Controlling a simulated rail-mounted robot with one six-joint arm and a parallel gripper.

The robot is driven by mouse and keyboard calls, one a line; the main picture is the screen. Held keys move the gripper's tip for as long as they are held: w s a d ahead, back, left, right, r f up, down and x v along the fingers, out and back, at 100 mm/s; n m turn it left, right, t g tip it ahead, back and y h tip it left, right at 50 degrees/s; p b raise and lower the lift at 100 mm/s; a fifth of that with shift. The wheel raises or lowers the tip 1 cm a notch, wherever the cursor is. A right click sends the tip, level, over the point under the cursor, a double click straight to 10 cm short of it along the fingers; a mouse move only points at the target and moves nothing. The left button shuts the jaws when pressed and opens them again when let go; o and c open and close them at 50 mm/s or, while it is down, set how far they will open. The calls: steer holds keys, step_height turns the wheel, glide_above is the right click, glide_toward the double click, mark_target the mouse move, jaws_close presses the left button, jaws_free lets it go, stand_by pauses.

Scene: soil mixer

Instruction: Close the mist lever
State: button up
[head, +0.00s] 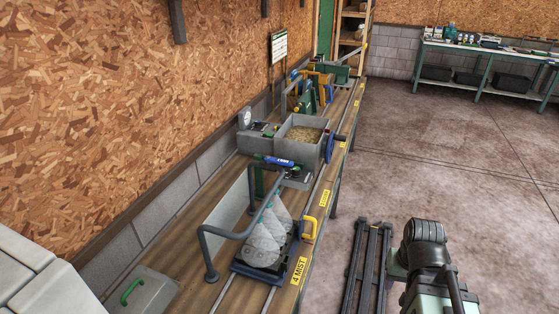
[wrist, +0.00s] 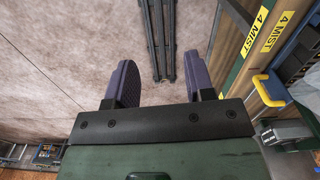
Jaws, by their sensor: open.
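A blue-handled lever (head: 279,161) lies across the top of the grey mist pipe frame (head: 228,235) in the head view; I take it for the mist lever, though its label is too small to read. Pale spray cones (head: 265,237) hang below the frame over a dark tray (head: 256,275). A yellow handle (head: 310,228) sits at the bench edge near the "4 MIST" label (head: 299,270). In the wrist view my gripper (wrist: 160,80) is open and empty, its two purple fingers apart above the floor. A yellow handle (wrist: 272,92) shows to its right, not touching it.
Dark floor rails (head: 368,265) run beside the bench. A grey bin of soil (head: 302,133) with a blue wheel (head: 329,148) stands farther along. A grey box with a green handle (head: 133,290) is at the near left. The floor on the right is open.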

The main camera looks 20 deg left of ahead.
step_height(320, 180, up, 20)
steer(key=n+p, duration=1.7)
steer(key=p, duration=0.3)
glide_above(287, 162)
step_height(287, 162, down, 11)
steer(key=b, duration=1.1)
steer(key=shift+f, duration=0.1)
